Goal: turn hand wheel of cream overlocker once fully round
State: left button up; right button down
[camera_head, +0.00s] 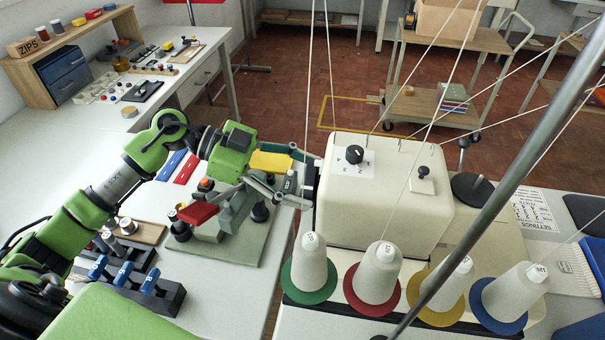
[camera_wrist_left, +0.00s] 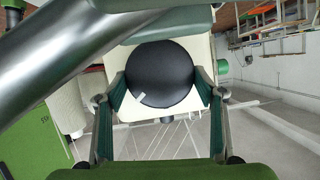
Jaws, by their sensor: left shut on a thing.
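The cream overlocker (camera_head: 385,205) stands right of centre in the head view. Its hand wheel (camera_wrist_left: 160,73), a round black disc with a small white mark low on its face, fills the middle of the left wrist view. In the head view only a dark edge of the wheel (camera_head: 309,181) shows on the machine's left side. My left gripper (camera_head: 303,190) reaches it from the left. In the left wrist view its two fingers are on either side of the wheel's rim, shut on it. My right gripper is not in view.
Several thread cones, such as one on a red base (camera_head: 377,275), stand before the machine, with threads running upward. A slanted metal pole (camera_head: 500,175) crosses the right side. A green board with small parts (camera_head: 225,245) lies under my left arm.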

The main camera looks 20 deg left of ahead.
pick_arm(q)
jog(key=shift+s+m+t, duration=0.1)
jog(key=shift+m+t, duration=0.5)
jog(key=shift+m, duration=0.3)
jog(key=o, duration=1.1)
jog(key=v, duration=1.2)
